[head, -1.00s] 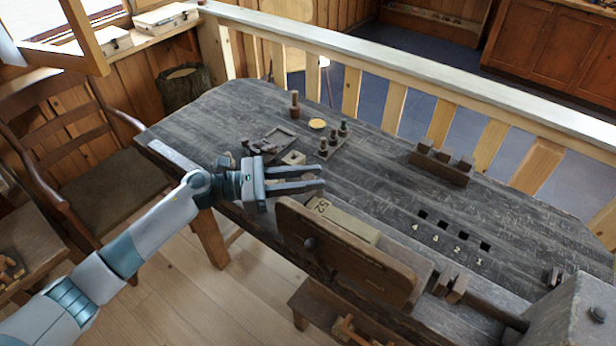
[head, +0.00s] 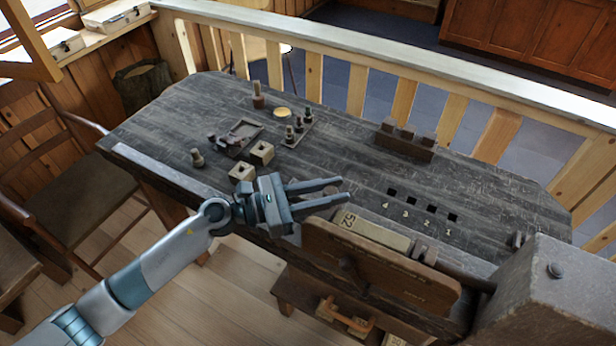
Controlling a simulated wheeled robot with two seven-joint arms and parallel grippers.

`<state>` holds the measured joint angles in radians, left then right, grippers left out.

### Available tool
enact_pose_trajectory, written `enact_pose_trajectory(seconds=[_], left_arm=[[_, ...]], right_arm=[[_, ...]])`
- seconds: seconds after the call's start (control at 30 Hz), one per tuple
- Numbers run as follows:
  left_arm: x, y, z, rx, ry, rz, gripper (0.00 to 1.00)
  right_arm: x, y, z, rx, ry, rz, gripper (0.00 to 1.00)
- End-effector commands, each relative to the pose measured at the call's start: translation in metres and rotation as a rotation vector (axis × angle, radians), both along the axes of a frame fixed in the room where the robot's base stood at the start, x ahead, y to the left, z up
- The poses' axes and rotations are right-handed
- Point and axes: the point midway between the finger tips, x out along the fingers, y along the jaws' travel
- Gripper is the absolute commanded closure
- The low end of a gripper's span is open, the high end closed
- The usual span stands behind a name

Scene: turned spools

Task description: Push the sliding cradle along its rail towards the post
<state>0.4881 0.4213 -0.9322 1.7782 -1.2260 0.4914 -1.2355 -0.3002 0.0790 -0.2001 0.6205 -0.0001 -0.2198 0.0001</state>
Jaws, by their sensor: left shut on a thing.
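The sliding cradle (head: 378,268) is a brown wooden board with a dark knob, beside a pale bar (head: 372,231) marked 52, at the table's near edge. A dark rail (head: 466,278) runs right from it to a big grey block, which I take for the post (head: 545,292). The cradle's right end is close to that block. My right gripper is not in view.
Small wooden chocks (head: 424,252) stand behind the cradle. Pale blocks with holes (head: 262,152), a tray (head: 240,137) and spools (head: 298,128) are at the table's left. A dark rack (head: 405,142) stands at the back. Numbered holes (head: 421,204) lie mid-table. A chair (head: 75,190) is left.

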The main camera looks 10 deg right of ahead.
Motion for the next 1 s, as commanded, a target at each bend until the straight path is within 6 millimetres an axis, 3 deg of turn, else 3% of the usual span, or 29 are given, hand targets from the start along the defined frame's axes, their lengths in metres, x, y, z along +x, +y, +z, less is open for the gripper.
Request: enact_pose_trajectory(seconds=[0.2,0.57,0.6,1.0], left_arm=[[-0.011,-0.015,0.002,-0.001,0.001,-0.003,1.00],[-0.012,-0.016,0.001,-0.001,0.001,-0.002,1.00],[-0.012,-0.016,0.001,-0.001,0.001,-0.002,0.67],[-0.011,-0.015,0.000,0.000,0.000,0.000,0.67]], right_arm=[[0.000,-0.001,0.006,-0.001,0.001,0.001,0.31],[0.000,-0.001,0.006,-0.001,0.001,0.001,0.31],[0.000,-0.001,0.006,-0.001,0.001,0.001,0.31],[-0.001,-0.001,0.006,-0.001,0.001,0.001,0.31]])
